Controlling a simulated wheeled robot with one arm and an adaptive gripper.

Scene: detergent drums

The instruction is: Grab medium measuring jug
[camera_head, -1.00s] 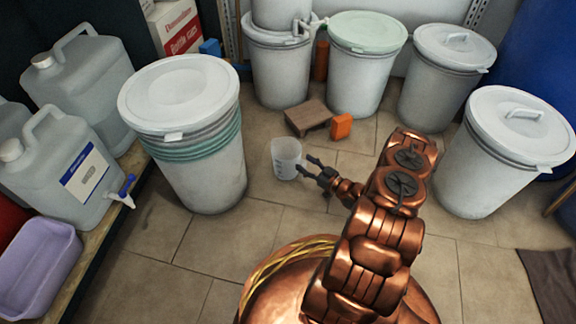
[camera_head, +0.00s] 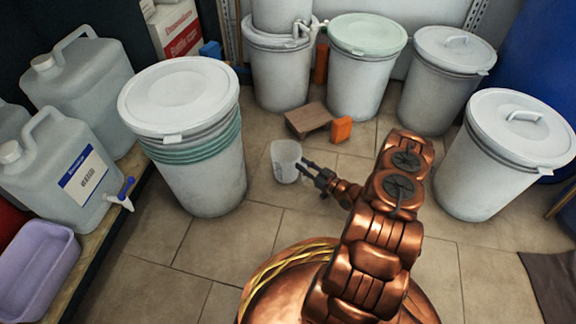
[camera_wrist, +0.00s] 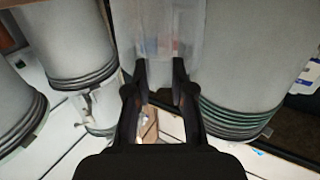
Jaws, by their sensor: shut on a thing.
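The measuring jug (camera_head: 285,162) is a small translucent cup-shaped vessel over the tiled floor in the middle of the head view. My gripper (camera_head: 305,169) reaches it from the right, with its dark fingers at the jug's right side. In the wrist view the clear jug (camera_wrist: 160,38) fills the top middle, and my gripper (camera_wrist: 161,75) has its two fingers shut on it. The jug looks slightly tilted. The head view does not clearly show whether its base touches the floor.
A white lidded drum (camera_head: 200,165) stands close left of the jug. A brown wooden stool (camera_head: 309,118) and an orange box (camera_head: 341,129) are behind it. More lidded drums (camera_head: 365,75) line the back. Jerrycans (camera_head: 75,165) and a lilac basin (camera_head: 38,268) sit on a shelf at left.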

